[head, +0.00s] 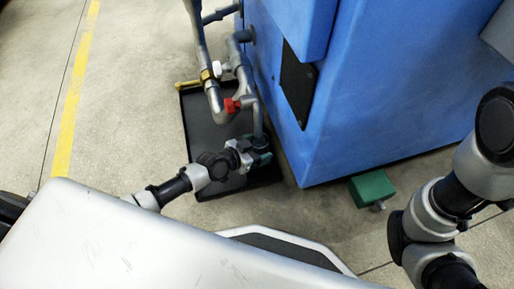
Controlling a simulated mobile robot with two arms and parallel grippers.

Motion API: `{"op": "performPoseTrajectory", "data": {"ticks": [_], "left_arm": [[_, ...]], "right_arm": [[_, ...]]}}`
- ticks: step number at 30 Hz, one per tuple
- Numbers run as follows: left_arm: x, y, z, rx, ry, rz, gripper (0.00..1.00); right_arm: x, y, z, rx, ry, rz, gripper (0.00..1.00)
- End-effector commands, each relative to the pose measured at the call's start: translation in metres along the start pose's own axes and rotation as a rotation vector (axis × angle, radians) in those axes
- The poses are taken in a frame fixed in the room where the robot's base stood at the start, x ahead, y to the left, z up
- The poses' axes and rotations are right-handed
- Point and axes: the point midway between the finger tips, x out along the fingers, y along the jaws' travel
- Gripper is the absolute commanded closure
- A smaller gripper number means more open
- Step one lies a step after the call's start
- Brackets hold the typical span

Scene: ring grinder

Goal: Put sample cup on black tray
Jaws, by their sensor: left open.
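The black tray (205,137) lies on the floor beside the blue machine, under the grey pipes. My left gripper (262,154) is open over the right part of the tray, close below the end of a pipe. A small green patch shows at its fingers; I cannot tell what it belongs to. I cannot make out the sample cup for certain; it may be hidden by the gripper or too small to tell. My right arm shows at the right edge, but its gripper is out of view.
The blue machine (375,90) stands right of the tray. Grey pipes with a red-handled valve (231,105) and a yellow handle (187,84) hang over the tray. A green block (371,189) is on the floor by the machine. Floor at the left, with a yellow line (74,95), is clear.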

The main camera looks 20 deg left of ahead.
Motion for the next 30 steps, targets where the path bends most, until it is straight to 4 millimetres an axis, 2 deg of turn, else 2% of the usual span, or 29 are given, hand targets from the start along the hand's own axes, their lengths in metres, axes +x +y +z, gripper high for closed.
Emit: {"op": "performPoseTrajectory", "data": {"ticks": [9, 15, 21, 30], "left_arm": [[-0.066, 0.000, -0.004, 0.003, -0.006, 0.002, 0.20], [-0.102, 0.000, -0.003, 0.001, -0.004, 0.000, 0.20], [-0.118, 0.000, -0.001, 0.001, -0.002, 0.001, 0.20], [-0.119, 0.000, 0.000, 0.000, -0.001, 0.001, 0.20]], "right_arm": [[0.034, 0.007, 0.012, 0.000, 0.000, 0.000, 0.57], [0.048, 0.010, 0.017, 0.000, 0.000, 0.000, 0.57], [0.053, 0.011, 0.019, 0.000, 0.000, 0.000, 0.57], [0.053, 0.011, 0.019, 0.000, 0.000, 0.000, 0.57]]}}
